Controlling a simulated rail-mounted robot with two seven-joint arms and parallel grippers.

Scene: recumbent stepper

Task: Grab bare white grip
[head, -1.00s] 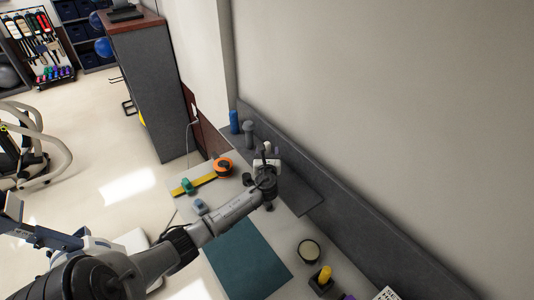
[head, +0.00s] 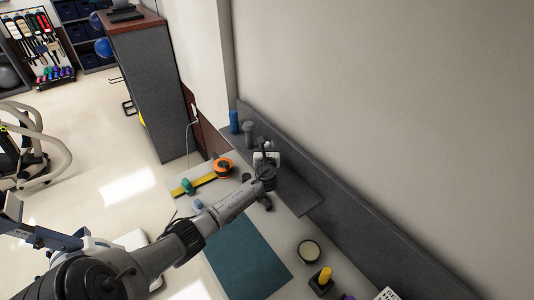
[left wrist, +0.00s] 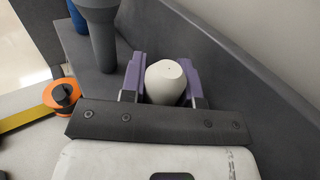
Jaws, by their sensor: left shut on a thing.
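The bare white grip (left wrist: 166,82) stands between the purple fingers of my left gripper (left wrist: 163,84) in the left wrist view. The fingers are shut on it, one on each side, and its rounded top faces the camera. In the head view my left gripper (head: 266,157) is at the shelf along the wall, and the grip is mostly hidden there. A grey grip (head: 249,134) and a blue grip (head: 234,122) stand on the shelf beyond it; the grey one (left wrist: 101,40) is close by in the left wrist view. My right gripper is not in view.
An orange tape roll (head: 223,167) and a yellow strip (head: 199,183) lie on the table left of the gripper. A teal mat (head: 245,262), a round jar (head: 309,251) and a yellow-topped item (head: 324,275) are nearer. The wall rises close to the right.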

